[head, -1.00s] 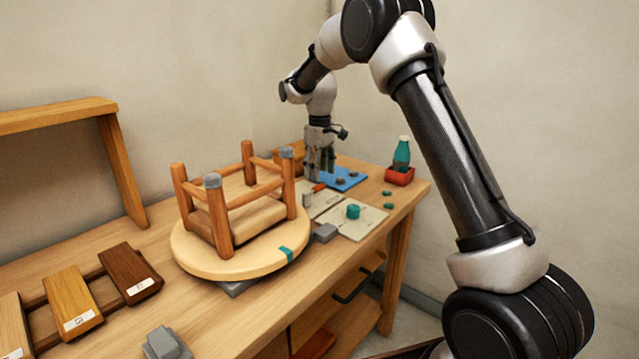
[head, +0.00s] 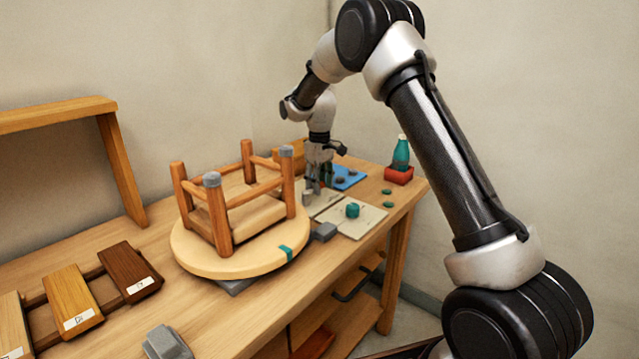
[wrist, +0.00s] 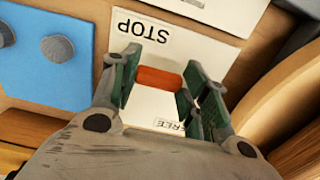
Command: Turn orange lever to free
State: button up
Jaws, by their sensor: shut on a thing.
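The orange lever (wrist: 160,79) shows in the wrist view between the two green-padded fingers of my gripper (wrist: 158,82). My gripper is shut on it. The lever lies over a white plate (wrist: 190,45) marked STOP on one side and FREE (wrist: 168,125) on the other, both upside down in this view. The lever sits between the two words. In the head view my gripper (head: 317,185) points down at the bench beside the stool, and it hides the lever there.
A blue mat (head: 350,178) with grey knobs lies behind. A teal knob (head: 352,210) sits on a pale plate in front.

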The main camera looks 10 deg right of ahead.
jog(key=n, duration=0.2)
jog(key=w+a+n, duration=0.1)
jog(key=n, duration=0.1)
jog(key=shift+w+a, duration=0.15)
jog(key=shift+w, duration=0.15)
jog(key=n, duration=0.1)
jog(key=a+n, duration=0.1)
jog(key=shift+w+a+n, duration=0.1)
jog(key=shift+w+n, duration=0.2)
jog(key=shift+w, duration=0.1)
jog(key=n, duration=0.1)
jog(key=a+n, duration=0.1)
jog(key=shift+w+a+n, duration=0.2)
jog(key=shift+w+n, duration=0.05)
jog(key=shift+n, duration=0.15)
jog(key=a+n, duration=0.1)
jog(key=n, duration=0.1)
jog(key=a+n, duration=0.1)
jog(key=n, duration=0.1)
jog(key=shift+a+n, duration=0.15)
jog(key=shift+n, duration=0.15)
jog(key=shift+s+a+n, duration=0.2)
jog(key=shift+a+n, duration=0.3)
jog(key=shift+n, duration=0.5)
jog(key=shift+s+a+n, duration=0.2)
jog(key=shift+a+n, duration=0.25)
jog(key=shift+n, duration=0.55)
jog(key=o, duration=1.2)
jog(key=shift+a, duration=0.1)
jog(key=shift+c, duration=0.2)
